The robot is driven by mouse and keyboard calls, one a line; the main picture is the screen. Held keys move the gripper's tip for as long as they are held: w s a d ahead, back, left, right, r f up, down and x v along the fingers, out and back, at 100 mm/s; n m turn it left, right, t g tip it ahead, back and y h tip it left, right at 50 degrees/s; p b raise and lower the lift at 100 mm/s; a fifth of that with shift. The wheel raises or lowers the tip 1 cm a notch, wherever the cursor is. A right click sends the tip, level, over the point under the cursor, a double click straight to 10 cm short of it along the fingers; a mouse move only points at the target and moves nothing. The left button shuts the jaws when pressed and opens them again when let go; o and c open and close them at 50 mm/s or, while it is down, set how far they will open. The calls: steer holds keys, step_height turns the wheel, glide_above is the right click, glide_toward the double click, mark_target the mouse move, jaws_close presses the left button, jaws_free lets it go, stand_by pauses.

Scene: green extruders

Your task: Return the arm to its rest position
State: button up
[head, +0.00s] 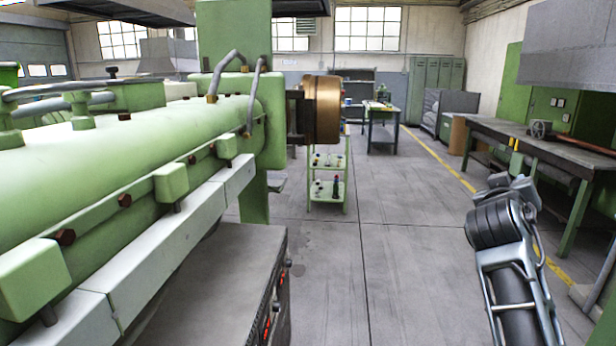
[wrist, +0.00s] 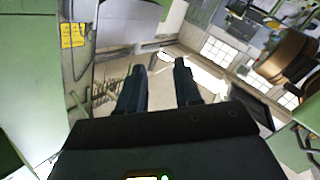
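My gripper (wrist: 160,72) shows in the wrist view with its two dark fingers apart and nothing between them. It is clear of any surface, with the room's windows and ceiling behind it. In the head view my arm (head: 508,255) stands at the lower right, over open floor, to the right of the green extruder (head: 130,150). The gripper itself cannot be made out in the head view.
The extruder with its bronze-coloured end (head: 322,110) fills the left. A green shelf cart (head: 328,180) stands behind it. A workbench (head: 545,150) runs along the right wall. The grey floor (head: 400,240) between them is free.

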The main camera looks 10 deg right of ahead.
steer(key=s+a+f+n+t+y, duration=0.1)
steer(key=s+a+f+y, duration=0.1)
steer(key=s+a+f, duration=0.35)
steer(key=s+a+f+n+t+y, duration=0.1)
steer(key=s+a+f+y, duration=0.15)
steer(key=f, duration=0.55)
steer(key=s+a+f+n+y, duration=0.2)
steer(key=s+a+f, duration=0.25)
steer(key=f, duration=0.25)
steer(key=s+a+f+y, duration=0.2)
steer(key=s+a+f, duration=0.15)
steer(key=s, duration=0.45)
steer(key=s+a+f+y, duration=0.2)
steer(key=s+a+f, duration=0.15)
steer(key=s, duration=0.45)
steer(key=s+a+r, duration=0.1)
steer(key=s+r, duration=0.2)
steer(key=s, duration=0.5)
steer(key=s+a+r+y, duration=0.1)
steer(key=s+a+r, duration=0.1)
steer(key=s, duration=0.6)
steer(key=s+a+r+m+y, duration=0.1)
steer(key=s+a+r, duration=0.1)
steer(key=s, duration=0.6)
steer(key=shift+r+t, duration=0.3)
steer(key=shift+r, duration=0.6)
steer(key=shift+y, duration=0.25)
